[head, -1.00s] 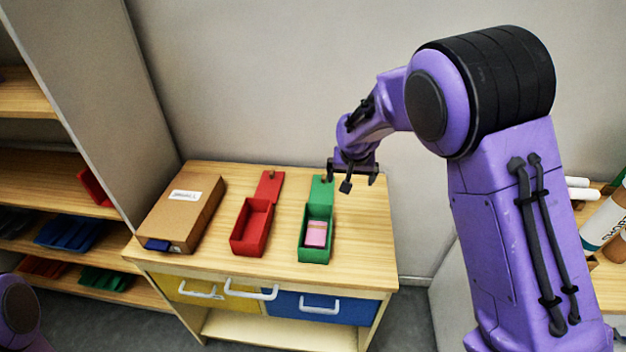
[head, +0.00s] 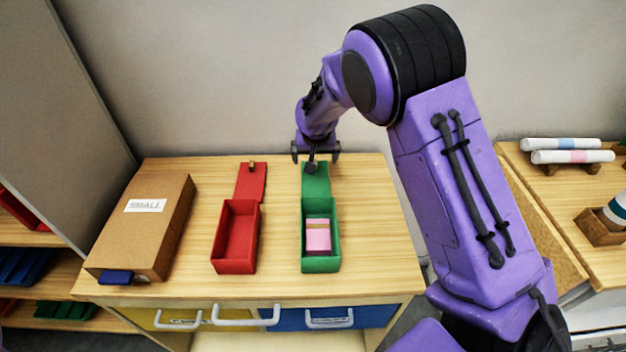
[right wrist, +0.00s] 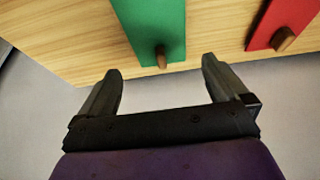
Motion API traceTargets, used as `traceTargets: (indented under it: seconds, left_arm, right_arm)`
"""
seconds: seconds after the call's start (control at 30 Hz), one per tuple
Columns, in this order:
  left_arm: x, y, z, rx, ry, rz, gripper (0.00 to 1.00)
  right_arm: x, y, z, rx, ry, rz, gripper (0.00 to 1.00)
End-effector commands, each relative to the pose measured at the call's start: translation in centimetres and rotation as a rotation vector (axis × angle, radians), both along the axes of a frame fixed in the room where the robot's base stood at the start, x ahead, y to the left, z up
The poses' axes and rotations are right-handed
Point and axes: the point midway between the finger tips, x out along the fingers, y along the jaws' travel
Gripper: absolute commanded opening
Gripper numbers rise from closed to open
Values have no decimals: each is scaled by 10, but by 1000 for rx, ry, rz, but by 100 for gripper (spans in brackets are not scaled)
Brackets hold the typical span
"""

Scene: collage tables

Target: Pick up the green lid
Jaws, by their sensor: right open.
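The green lid (head: 315,182) lies flat on the table behind the green box (head: 336,236). The green box is open, with a pink block (head: 318,238) inside. In the right wrist view the green lid (right wrist: 153,22) shows with a small wooden knob (right wrist: 161,57) at its end. My left gripper is not in view.
A red box (head: 225,238) with its red lid (head: 251,184) behind it stands left of the green box. A cardboard box (head: 160,242) labelled SMALL stands further left. A wall rises behind the table. The tabletop (head: 375,230) right of the green box is clear.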

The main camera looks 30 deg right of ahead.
Motion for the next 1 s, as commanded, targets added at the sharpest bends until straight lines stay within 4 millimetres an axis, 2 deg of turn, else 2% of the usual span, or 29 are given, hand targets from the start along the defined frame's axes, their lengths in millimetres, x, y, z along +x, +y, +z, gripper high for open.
traceTargets:
  seconds: [0.17, 0.3, 0.43, 0.67, 0.7, 0.77, 0.8, 0.83, 1.0]
  left_arm:
    - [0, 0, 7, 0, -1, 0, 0]
    - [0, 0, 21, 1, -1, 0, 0]
    - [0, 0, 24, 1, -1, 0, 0]
    - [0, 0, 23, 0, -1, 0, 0]
    - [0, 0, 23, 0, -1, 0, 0]
    - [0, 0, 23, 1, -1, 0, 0]
    - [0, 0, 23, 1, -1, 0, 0]
    - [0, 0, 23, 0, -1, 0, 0]
    - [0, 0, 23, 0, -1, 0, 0]
  right_arm:
    - [7, -5, -18, 1, 0, -2, 100]
    - [15, -10, -39, 1, 3, 0, 100]
    - [22, -14, -59, 0, 1, 1, 100]
    - [24, -15, -64, 0, -1, 1, 100]
    - [23, -14, -64, -1, -1, 0, 97]
    - [24, -14, -64, 0, -1, 0, 77]
    - [23, -14, -64, -1, -1, 0, 64]
    - [23, -14, -64, -1, -1, 0, 58]
    - [24, -14, -63, -1, -2, 0, 58]
